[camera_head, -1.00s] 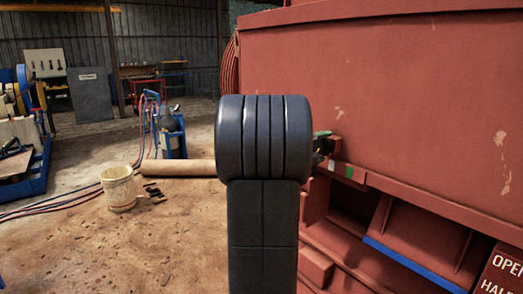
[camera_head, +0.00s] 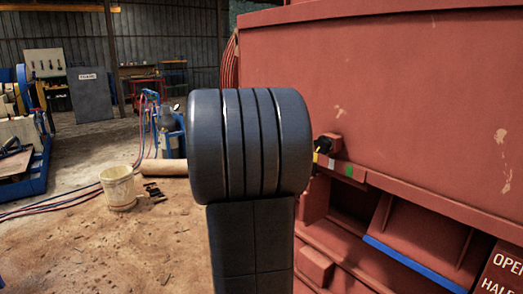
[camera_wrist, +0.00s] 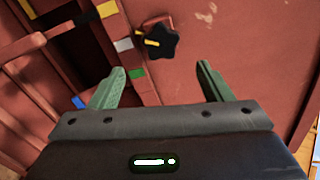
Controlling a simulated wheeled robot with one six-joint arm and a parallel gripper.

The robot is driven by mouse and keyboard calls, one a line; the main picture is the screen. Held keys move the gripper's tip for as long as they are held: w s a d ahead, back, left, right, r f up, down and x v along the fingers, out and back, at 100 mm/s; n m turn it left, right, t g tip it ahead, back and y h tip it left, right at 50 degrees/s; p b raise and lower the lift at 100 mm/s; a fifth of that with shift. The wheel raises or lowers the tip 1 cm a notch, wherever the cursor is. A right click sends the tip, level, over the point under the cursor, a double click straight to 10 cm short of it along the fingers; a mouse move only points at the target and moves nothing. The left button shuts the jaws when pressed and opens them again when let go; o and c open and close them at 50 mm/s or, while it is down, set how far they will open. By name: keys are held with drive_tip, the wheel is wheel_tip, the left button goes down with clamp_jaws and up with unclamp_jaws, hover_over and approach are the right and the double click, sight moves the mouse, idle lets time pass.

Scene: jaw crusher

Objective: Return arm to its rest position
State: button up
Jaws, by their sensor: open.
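My gripper (camera_wrist: 160,84) shows in the wrist view with its two green fingers spread wide and nothing between them. Beyond the fingers is a black star-shaped knob (camera_wrist: 160,40) with a yellow pointer, on the red machine (camera_wrist: 230,35). The fingers are apart from the knob. In the head view my dark arm fills the middle and hides the gripper. The knob (camera_head: 323,144) shows just right of my arm, at the machine's edge beside yellow, white and green marks.
The red machine (camera_head: 400,90) fills the right side, with a ledge and a blue-edged plate below. A white bucket (camera_head: 118,188), a cardboard-coloured roll (camera_head: 164,167) and a blue gas-bottle cart (camera_head: 170,135) stand left of my arm. Open floor lies at the lower left.

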sight(320, 145)
drive_tip(key=x, duration=1)
drive_tip(key=shift+w+d, duration=0.1)
drive_tip(key=shift+d, duration=0.1)
drive_tip(key=shift+w+r+n+p, duration=0.15)
drive_tip(key=shift+r+n+p, duration=0.15)
drive_tip(key=shift+p, duration=0.45)
drive_tip(key=shift+n+p, duration=0.9)
drive_tip(key=n+p, duration=0.6)
drive_tip(key=shift+r+p, duration=0.1)
drive_tip(key=shift+p, duration=0.2)
drive_tip(key=n+p, duration=0.7)
drive_tip(key=p, duration=0.1)
drive_tip(key=shift+n+p, duration=0.8)
drive_tip(key=shift+p, duration=0.3)
